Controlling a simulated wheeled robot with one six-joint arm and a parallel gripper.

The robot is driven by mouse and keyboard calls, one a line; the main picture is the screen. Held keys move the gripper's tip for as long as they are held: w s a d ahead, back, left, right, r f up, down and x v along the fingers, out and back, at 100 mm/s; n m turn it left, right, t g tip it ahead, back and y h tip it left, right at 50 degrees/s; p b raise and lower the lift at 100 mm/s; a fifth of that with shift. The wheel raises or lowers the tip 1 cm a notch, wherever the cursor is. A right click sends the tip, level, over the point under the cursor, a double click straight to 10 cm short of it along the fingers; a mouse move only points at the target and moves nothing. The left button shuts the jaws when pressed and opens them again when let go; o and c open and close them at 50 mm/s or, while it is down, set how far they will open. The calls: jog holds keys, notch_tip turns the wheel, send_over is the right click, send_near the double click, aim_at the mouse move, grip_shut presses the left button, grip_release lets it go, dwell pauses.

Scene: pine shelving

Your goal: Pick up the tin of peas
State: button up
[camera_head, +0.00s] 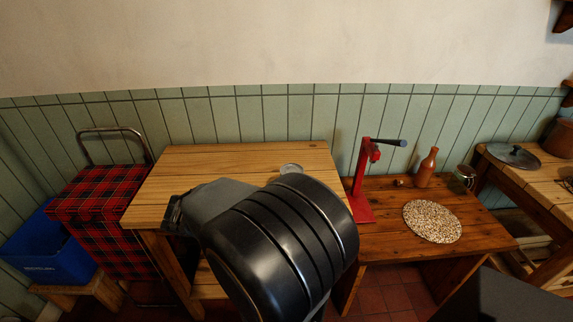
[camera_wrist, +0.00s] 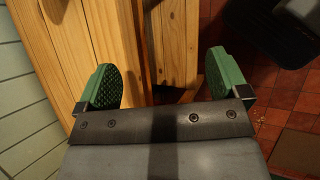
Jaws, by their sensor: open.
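A small round pale metallic top (camera_head: 290,168) shows on the pale pine table (camera_head: 230,158) in the head view, just behind my black arm. It may be the tin of peas; its side and any label are hidden, so I cannot tell. No tin shows in the wrist view. My gripper (camera_wrist: 160,82) has its two green pads wide apart with nothing between them. Beneath them are pine boards, a table edge and the floor. In the head view my arm hides most of the gripper, which is at the table's left side.
A lower brown table (camera_head: 480,233) at right bears a red press (camera_head: 364,185), a brown bottle (camera_head: 426,168), a speckled round mat (camera_head: 432,221) and a glass jar (camera_head: 464,177). A tartan trolley bag (camera_head: 105,210) and blue crate (camera_head: 45,250) stand left. The pine table's back left is clear.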

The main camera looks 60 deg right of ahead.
jog(key=shift+o, duration=0.5)
jog(key=d+r+n+g+h+p, duration=0.1)
jog(key=d+r+n+h+p, duration=0.4)
jog(key=d+r+n+p, duration=0.2)
jog(key=d+r, duration=0.2)
jog(key=d, duration=0.1)
jog(key=shift+w+d+r+g, duration=0.25)
jog(key=shift+w+d+g, duration=0.05)
jog(key=shift+w+d, duration=0.1)
jog(key=shift+n+h, duration=0.4)
jog(key=shift+n, duration=0.1)
jog(key=shift+w+r+p+x, duration=0.15)
jog(key=shift+p+x, duration=0.25)
jog(key=shift+x, duration=3.1)
jog(key=shift+w+r+p+x, duration=0.15)
jog(key=shift+p+x, duration=0.2)
jog(key=shift+x, duration=3.15)
jog(key=shift+d, duration=0.15)
jog(key=shift+c, duration=0.5)
jog(key=c, duration=1)
